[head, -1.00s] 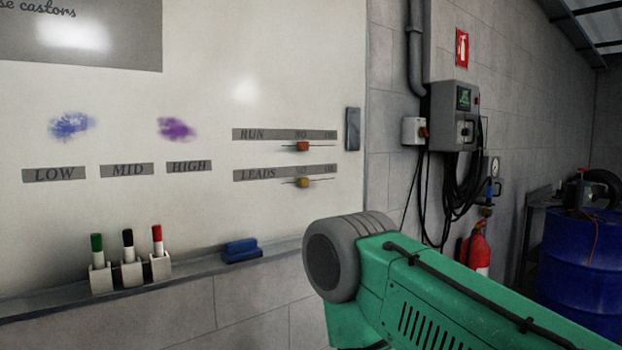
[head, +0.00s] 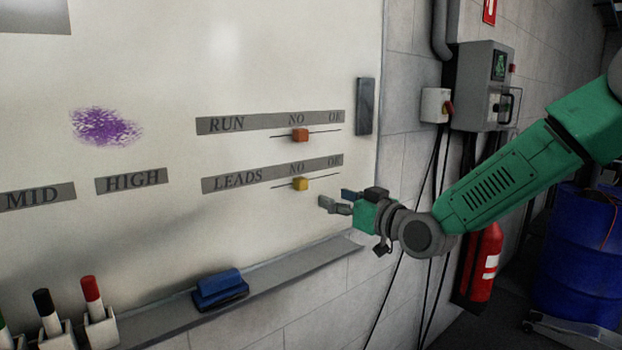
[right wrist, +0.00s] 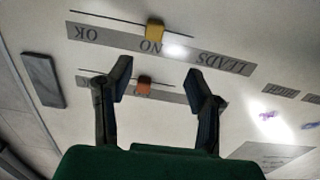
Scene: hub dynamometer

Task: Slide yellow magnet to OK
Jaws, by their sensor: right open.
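The yellow magnet (head: 300,184) sits on a thin dark line below the LEADS strip (head: 240,180), under the word NO. The OK mark (head: 335,160) is at the strip's right end. My right gripper (head: 332,200) is open and empty, just right of and slightly below the yellow magnet, apart from it. In the right wrist view the scene is upside down; the yellow magnet (right wrist: 155,30) lies beyond the two spread fingertips (right wrist: 156,82), with OK to its left. My left gripper does not show.
An orange magnet (head: 300,135) sits on the RUN line above. A dark grey bar (head: 365,106) is fixed near the whiteboard's right edge. A blue eraser (head: 220,288) and several markers stand on the ledge (head: 285,278) below. The board around the yellow magnet is clear.

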